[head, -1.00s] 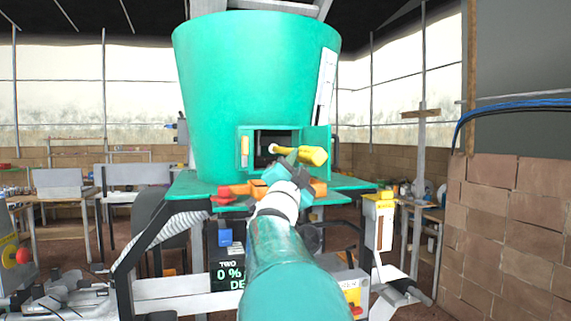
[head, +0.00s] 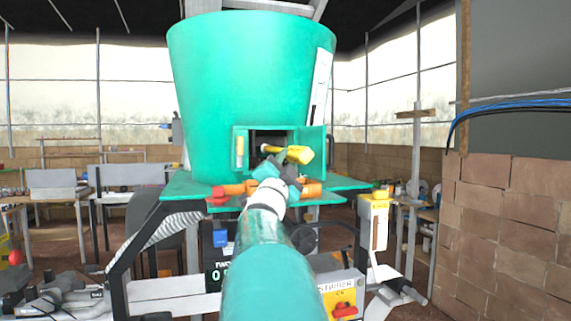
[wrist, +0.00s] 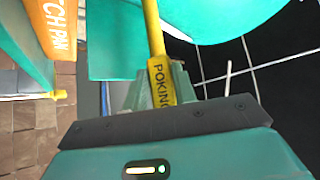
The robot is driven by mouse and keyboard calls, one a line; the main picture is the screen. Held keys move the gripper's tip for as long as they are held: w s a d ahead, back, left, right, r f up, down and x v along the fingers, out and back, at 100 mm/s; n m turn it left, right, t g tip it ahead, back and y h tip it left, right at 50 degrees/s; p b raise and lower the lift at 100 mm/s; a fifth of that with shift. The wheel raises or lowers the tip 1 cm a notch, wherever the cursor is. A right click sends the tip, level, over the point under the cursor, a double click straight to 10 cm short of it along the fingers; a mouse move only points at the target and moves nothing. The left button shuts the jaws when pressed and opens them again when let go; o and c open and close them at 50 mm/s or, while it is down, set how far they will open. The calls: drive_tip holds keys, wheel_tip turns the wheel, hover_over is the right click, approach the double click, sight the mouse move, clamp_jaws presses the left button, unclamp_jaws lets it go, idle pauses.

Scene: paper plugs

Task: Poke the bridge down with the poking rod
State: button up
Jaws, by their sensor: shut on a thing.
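The poking rod (head: 298,154) is yellow with a pale tip. My gripper (head: 279,166) is shut on it in front of the green hopper (head: 250,80). The tip end overlaps the dark hatch opening (head: 272,139) in the head view; how far inside it reaches cannot be told. In the wrist view the rod (wrist: 154,40), lettered "POKING", runs up and away from my gripper (wrist: 150,92). The bridge is not visible; the hatch interior is dark.
The small green hatch door (head: 313,146) stands open right of the opening, close to the rod. A green ledge (head: 335,185) with orange parts lies below. A brick wall (head: 500,220) is on the right. An orange lettered part (wrist: 52,25) shows in the wrist view.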

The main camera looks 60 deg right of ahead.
sight(295, 160)
idle(0.3)
drive_tip(key=shift+s+a, duration=1.6)
drive_tip(key=shift+s, duration=0.1)
drive_tip(key=shift+s+a, duration=2.45)
drive_tip(key=shift+s, duration=0.1)
